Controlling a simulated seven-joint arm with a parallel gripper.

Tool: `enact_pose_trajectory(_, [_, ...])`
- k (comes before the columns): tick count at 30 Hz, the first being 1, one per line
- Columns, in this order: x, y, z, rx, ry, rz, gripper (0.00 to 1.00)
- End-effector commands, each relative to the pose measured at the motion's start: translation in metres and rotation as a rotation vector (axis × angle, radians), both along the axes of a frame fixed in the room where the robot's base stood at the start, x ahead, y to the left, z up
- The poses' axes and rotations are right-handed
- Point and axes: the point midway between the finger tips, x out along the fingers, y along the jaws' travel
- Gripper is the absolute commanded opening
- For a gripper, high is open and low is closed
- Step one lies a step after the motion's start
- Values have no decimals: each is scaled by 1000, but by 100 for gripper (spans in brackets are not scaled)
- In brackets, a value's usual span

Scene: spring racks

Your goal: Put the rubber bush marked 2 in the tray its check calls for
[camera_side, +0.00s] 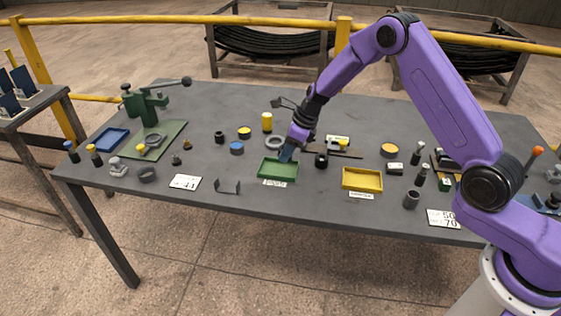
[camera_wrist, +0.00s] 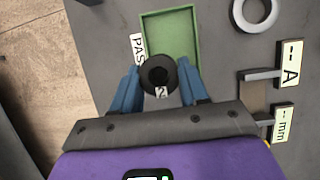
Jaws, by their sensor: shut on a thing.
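In the side view my gripper (camera_side: 286,155) is at the back of the green tray (camera_side: 282,173); the bush cannot be made out there. The yellow tray (camera_side: 362,179) stands to the right, its label too small to read.
A device with "A" and "mm" plates (camera_wrist: 289,63) lies right of the green tray, with a grey ring (camera_wrist: 254,12) near it. A small black cylinder (camera_side: 321,160) stands between the trays. A green press (camera_side: 145,105) and a blue tray (camera_side: 111,139) are at left.

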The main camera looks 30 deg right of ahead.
Motion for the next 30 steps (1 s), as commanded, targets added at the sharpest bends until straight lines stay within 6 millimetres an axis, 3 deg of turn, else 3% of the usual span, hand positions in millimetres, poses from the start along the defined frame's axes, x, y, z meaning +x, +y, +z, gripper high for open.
enact_pose_trajectory(7, [21,3,-26,0,0,1,8])
enact_pose_trajectory(13, [28,4,-34,0,-1,-1,8])
enact_pose_trajectory(20, [30,4,-63,1,1,0,8])
enact_pose_trajectory(30, [30,5,-66,1,-3,0,8])
